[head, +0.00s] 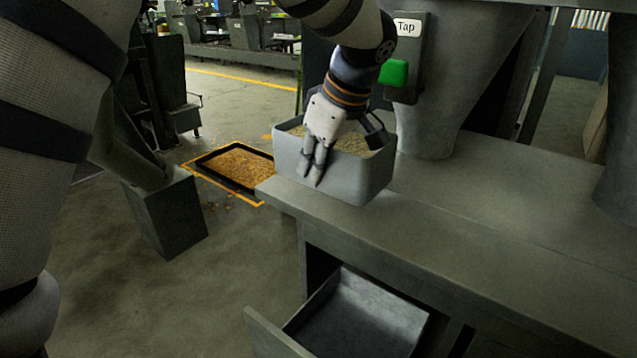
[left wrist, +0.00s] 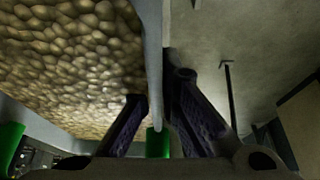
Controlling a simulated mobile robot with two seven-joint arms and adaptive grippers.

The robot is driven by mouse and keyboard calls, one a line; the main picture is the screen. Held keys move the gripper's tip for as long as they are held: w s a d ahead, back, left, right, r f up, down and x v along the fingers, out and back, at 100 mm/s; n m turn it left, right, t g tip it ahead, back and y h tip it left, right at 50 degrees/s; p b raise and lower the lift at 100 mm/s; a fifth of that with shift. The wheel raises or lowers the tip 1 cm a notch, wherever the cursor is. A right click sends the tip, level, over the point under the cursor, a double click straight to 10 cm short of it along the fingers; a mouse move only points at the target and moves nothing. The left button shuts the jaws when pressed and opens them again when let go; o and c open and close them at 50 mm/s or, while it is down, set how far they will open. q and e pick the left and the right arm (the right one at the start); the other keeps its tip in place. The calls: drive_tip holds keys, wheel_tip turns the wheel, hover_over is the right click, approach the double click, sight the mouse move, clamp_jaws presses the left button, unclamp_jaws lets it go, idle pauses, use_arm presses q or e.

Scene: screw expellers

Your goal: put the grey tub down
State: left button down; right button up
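The grey tub (head: 325,178) is full of pale, nut-like pieces and stands level at the left end of the grey counter. Its base is on the counter top or just above it; I cannot tell which. My left gripper (head: 312,175) reaches down over the tub's near wall. In the left wrist view, the tub's wall (left wrist: 154,55) runs between the gripper's two fingers (left wrist: 158,95), which close in on it. The pieces (left wrist: 65,65) lie on the inner side. My right gripper is not in view.
The grey counter (head: 480,215) is bare right of the tub, below a metal hopper (head: 440,90). A green button (head: 393,72) under a "Tap" sign is behind the tub. A drawer (head: 360,315) stands open below. A dark tray (head: 205,160) of brown material lies on the floor.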

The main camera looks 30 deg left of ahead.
use_arm(q)
drive_tip(key=shift+w+a+f, duration=0.2)
drive_tip(key=shift+w+f, duration=0.1)
drive_tip(key=shift+f, duration=0.1)
drive_tip(key=f, duration=0.3)
drive_tip(key=shift+w+a+f, duration=0.2)
drive_tip(key=shift+w+f, duration=0.1)
drive_tip(key=shift+f, duration=0.1)
drive_tip(key=c, duration=1.8)
unclamp_jaws()
drive_tip(key=shift+f, duration=0.1)
drive_tip(key=v, duration=1.2)
